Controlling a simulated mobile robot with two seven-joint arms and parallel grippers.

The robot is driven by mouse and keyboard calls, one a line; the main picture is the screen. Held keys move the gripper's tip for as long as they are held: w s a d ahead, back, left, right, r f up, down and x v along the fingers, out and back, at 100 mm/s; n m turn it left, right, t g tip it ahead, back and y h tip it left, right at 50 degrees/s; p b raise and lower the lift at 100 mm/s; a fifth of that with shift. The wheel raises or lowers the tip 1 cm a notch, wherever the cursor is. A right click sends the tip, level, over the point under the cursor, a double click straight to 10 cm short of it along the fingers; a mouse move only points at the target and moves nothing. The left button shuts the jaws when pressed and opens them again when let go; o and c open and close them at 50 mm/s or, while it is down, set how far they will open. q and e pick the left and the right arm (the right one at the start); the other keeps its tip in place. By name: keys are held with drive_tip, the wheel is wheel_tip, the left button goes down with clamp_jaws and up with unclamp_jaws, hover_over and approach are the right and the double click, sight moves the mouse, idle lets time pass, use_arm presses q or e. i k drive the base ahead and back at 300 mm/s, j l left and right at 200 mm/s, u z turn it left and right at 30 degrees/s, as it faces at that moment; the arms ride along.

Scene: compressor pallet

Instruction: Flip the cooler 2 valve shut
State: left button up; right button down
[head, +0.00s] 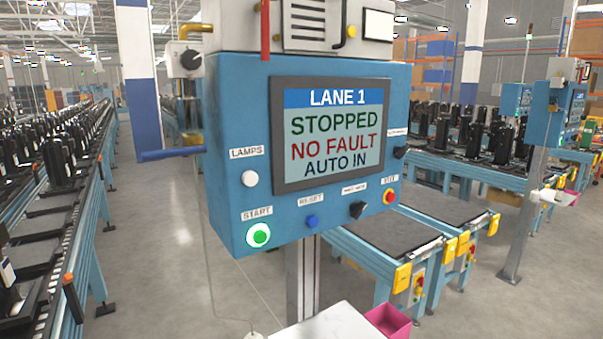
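No valve marked as cooler 2 can be made out in the head view. Neither of my grippers is in view. A blue control box (228,200) on a post stands close in front. Its screen (333,135) reads LANE 1, STOPPED, NO FAULT, AUTO IN. Below the screen are a lit green start button (258,236), a blue reset button (312,221), a black selector knob (357,210) and a red button on yellow (389,197). A blue bar (172,154) sticks out at the box's left, and a red bar (265,30) stands upright at its top.
A conveyor (85,190) carrying dark units runs along the left. More conveyors (390,240) with yellow end guards lie at the right. A second blue panel (545,125) stands further right. A pink bin (388,320) and white surface (335,325) are low in front. Grey floor (165,260) lies open at centre left.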

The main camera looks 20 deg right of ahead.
sight(582, 69)
drive_tip(key=i+l+z, duration=0.2)
drive_tip(key=l+z, duration=0.25)
drive_tip(key=l, duration=0.2)
drive_tip(key=i+l+z, duration=0.3)
drive_tip(key=l+z, duration=0.2)
drive_tip(key=i+l+z, duration=0.8)
drive_tip(key=z, duration=0.15)
drive_tip(key=i+l+z, duration=0.25)
drive_tip(key=i, duration=0.85)
drive_tip(key=i+l+z, duration=0.1)
drive_tip(key=i+z, duration=0.15)
drive_tip(key=i, duration=0.85)
drive_tip(key=i+l+u, duration=0.2)
drive_tip(key=i+u, duration=0.25)
drive_tip(key=i, duration=0.25)
drive_tip(key=i+l+u, duration=0.5)
drive_tip(key=i, duration=0.15)
drive_tip(key=i+l+u, duration=0.45)
drive_tip(key=i+l, duration=0.15)
